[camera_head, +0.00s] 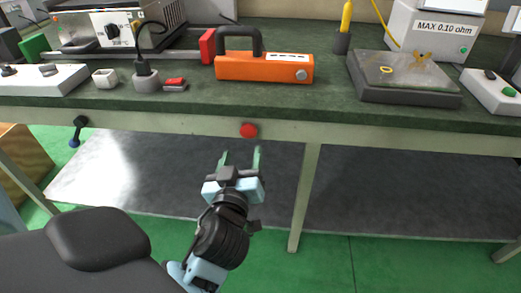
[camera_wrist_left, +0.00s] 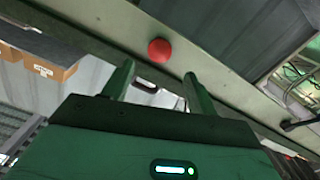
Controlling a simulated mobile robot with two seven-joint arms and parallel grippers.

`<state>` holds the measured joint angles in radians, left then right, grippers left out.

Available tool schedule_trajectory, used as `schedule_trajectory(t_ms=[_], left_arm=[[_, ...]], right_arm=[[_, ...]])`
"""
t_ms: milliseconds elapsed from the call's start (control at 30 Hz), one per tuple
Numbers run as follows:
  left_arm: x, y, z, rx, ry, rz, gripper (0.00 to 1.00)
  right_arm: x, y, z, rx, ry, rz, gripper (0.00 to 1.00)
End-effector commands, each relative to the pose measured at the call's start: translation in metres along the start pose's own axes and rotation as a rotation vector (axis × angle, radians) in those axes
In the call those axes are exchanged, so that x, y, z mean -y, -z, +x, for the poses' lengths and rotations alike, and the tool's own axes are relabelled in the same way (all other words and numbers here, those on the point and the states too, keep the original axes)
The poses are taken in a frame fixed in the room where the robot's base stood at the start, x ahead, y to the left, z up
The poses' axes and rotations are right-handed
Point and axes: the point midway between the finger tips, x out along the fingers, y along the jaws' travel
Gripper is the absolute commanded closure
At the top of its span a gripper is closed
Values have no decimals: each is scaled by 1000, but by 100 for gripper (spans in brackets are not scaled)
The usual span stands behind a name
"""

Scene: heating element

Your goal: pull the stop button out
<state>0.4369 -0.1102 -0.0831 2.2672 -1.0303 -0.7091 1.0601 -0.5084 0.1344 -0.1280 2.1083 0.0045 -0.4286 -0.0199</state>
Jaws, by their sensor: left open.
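The stop button is a round red knob (camera_head: 249,130) on the front edge of the workbench. It also shows in the left wrist view (camera_wrist_left: 160,50), just beyond the fingertips and between their lines. My left gripper (camera_head: 241,152) is in front of and a little below the button in the head view. Its two green fingers are apart with nothing between them, and they look clear of the button. The fingers also show in the left wrist view (camera_wrist_left: 158,76). My right gripper is not in view.
The green-topped workbench (camera_head: 330,104) holds an orange device (camera_head: 264,67), a dark plate fixture (camera_head: 405,80) and a red switch (camera_head: 174,84). A table leg (camera_head: 303,195) stands right of the gripper. A dark handle (camera_head: 77,130) hangs at the left of the bench front.

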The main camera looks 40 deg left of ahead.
Motion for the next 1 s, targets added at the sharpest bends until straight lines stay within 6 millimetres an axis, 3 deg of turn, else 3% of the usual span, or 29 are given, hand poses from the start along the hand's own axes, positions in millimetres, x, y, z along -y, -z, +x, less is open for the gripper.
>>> schedule_trajectory(t_ms=[367, 800, 1000], left_arm=[[0, 4, 7, -19, 7, -14, 42], [0, 5, 66, -19, 6, -12, 42], [1, 4, 79, -16, 8, -12, 42]], right_arm=[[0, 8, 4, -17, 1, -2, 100], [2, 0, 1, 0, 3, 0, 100], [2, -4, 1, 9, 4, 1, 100]])
